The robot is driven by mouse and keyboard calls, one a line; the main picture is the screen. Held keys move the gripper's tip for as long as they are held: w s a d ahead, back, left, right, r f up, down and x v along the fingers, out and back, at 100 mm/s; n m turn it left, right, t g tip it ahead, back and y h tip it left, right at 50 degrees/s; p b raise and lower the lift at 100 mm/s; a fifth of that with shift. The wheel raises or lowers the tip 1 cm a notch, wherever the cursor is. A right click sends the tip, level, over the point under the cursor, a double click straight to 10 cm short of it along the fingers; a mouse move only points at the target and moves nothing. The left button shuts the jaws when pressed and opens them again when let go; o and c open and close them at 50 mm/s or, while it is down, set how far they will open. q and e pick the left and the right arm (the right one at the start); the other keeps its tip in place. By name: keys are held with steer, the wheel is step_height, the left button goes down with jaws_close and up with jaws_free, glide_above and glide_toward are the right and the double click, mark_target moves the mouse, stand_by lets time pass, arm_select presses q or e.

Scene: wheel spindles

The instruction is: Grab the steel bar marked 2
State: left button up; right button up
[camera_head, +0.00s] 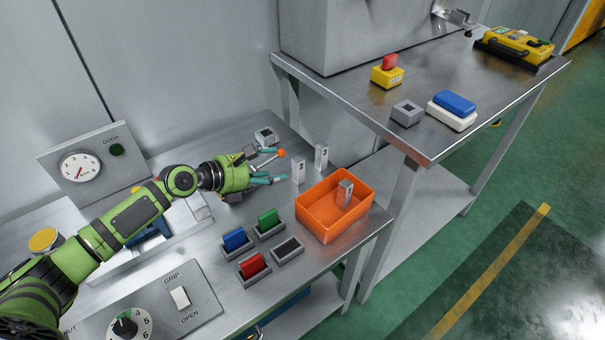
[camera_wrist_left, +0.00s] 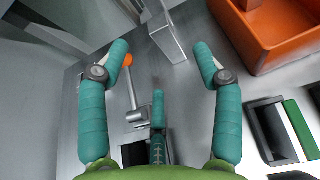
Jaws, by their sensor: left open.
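The steel bar marked 2 (camera_head: 299,172) stands upright on the metal bench, left of the orange bin. My left gripper (camera_head: 279,165) is open and empty, its fingers pointing toward this bar with a small gap between. In the left wrist view, a steel bar (camera_wrist_left: 165,33), which looks like the same one, stands just ahead of the open fingers (camera_wrist_left: 161,55); its number cannot be read there. A second steel bar (camera_head: 321,157) stands behind and to the right, its mark unreadable. A third metal bar (camera_head: 345,192) is in the orange bin. My right gripper is not in view.
A lever with an orange ball (camera_head: 281,153) is close to the gripper's upper finger. The orange bin (camera_head: 330,229) stands at the bench's right end. Blue (camera_head: 234,239), green (camera_head: 268,220) and red (camera_head: 252,265) blocks sit in holders in front. A higher table (camera_head: 448,143) stands right.

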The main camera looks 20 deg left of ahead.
mark_target(293, 164)
arm_select(q)
steer(key=shift+f, duration=0.35)
steer(key=shift+x, duration=1.05)
steer(key=x, duration=0.1)
steer(key=b+x, duration=0.1)
steer(key=x, duration=0.1)
steer(key=shift+w+d+r, duration=0.1)
steer(key=shift+w+d, duration=0.1)
steer(key=shift+w, duration=0.15)
steer(key=shift+w+d, duration=0.2)
steer(key=shift+w, duration=0.15)
steer(key=c, duration=1.2)
jaws_close()
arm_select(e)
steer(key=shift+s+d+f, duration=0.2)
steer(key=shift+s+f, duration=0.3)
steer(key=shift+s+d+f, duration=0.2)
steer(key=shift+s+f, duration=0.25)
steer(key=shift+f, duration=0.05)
